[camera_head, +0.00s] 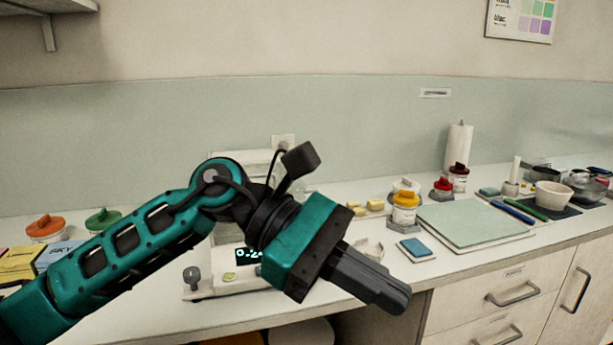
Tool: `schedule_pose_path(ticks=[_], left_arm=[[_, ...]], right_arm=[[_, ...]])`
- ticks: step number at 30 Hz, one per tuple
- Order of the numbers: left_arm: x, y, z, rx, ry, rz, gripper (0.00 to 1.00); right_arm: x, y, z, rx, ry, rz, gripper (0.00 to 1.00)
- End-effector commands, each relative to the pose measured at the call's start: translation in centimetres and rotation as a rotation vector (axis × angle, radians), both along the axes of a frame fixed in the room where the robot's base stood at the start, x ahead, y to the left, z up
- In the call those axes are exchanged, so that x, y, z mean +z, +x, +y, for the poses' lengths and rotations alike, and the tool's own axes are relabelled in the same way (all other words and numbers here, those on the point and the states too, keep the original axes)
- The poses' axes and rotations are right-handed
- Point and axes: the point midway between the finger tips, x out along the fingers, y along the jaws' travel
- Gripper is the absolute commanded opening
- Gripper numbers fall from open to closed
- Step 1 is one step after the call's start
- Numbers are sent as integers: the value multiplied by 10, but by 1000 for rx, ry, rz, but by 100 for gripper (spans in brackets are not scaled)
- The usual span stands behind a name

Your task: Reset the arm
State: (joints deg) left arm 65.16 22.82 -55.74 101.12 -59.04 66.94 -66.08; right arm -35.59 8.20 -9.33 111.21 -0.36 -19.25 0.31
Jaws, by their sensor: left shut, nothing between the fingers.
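My left arm (130,245) is teal and black and reaches in from the lower left across the counter. My left gripper (396,298) is shut and empty. Its fingers point right and down, in front of the counter's front edge. The arm and gripper hide much of a white scale (225,283) with a lit display behind them. My right gripper is not in view.
A white counter (460,262) runs along the wall. A yellow-capped jar (405,208), blue pad (415,248), green board (470,222) and white bowl (553,195) stand to the right. Orange (46,228) and green (103,220) lidded jars stand left. Drawers (500,295) lie below.

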Motion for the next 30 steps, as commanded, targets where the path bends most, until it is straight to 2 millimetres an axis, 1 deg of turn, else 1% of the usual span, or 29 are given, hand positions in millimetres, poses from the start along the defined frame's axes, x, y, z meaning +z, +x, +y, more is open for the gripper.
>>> schedule_pose_path(ticks=[1, 3, 5, 7, 11, 12, 14, 15, 17, 18, 20, 21, 23, 24, 26, 27, 28, 29, 30], left_arm=[[2, -3, -6, 37, -74, 146, 0], [8, -2, -10, 89, -167, 342, 0], [13, 2, -10, 137, -243, 518, 0], [15, 13, -7, 191, -327, 725, 0], [9, 39, 9, 289, -475, 1122, 0], [4, 49, 16, 319, -518, 1248, 0], [-8, 63, 28, 362, -585, 1436, 0], [-19, 73, 38, 389, -627, 1561, 0], [-39, 86, 53, 432, -694, 1749, 0], [-55, 94, 64, 459, -739, 1877, 0], [-83, 103, 82, 497, -809, 2065, 0], [-104, 107, 95, 523, -857, 2190, 0], [-138, 109, 113, 557, -934, 2377, 0], [-162, 108, 127, 581, -988, 2499, 0], [-201, 101, 146, 615, -1076, 2680, 0], [-227, 94, 159, 637, -1141, 2799, 0], [-247, 87, 168, -632, 1156, -2800, 0], [-266, 78, 177, -606, 1134, -2707, 0], [-290, 65, 189, -574, 1109, -2588, 0]], right_arm=[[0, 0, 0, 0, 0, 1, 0], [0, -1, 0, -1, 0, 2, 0], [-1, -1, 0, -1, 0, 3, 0], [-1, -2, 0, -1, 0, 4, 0], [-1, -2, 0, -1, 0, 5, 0], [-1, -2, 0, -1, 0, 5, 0], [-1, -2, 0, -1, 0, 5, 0], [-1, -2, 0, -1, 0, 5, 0], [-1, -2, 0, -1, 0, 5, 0], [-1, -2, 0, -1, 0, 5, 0], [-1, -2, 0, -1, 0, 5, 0], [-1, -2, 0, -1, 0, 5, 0], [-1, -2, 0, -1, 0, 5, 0], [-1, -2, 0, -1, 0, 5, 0], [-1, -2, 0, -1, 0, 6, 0], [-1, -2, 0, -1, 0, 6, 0], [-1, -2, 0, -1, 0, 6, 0], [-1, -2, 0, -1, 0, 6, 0], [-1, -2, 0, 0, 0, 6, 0]])
